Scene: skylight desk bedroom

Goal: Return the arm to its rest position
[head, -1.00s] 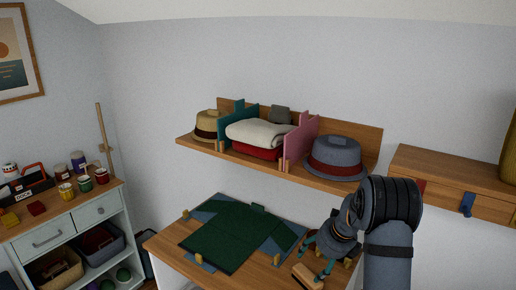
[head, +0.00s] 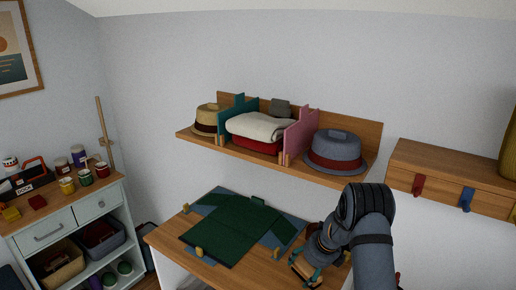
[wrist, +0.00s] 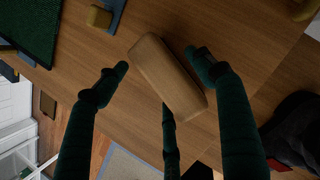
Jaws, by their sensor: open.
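My gripper (head: 309,272) is low over the right end of the wooden desk (head: 166,239). In the wrist view its dark green fingers are spread apart (wrist: 160,68), with a wooden block (wrist: 168,76) lying between and beyond their tips. I cannot tell whether any finger touches the block. In the head view the block is mostly hidden by the gripper. My arm reaches in from the lower right, its dark wrist joint below the shelf's right end.
A dark green garment (head: 235,232) lies on a blue board on the desk. Above is a wall shelf (head: 196,139) with a tan hat, folded cloths and a grey hat (head: 337,147). A hook rack (head: 440,172) is at right. A white cabinet (head: 52,229) stands left.

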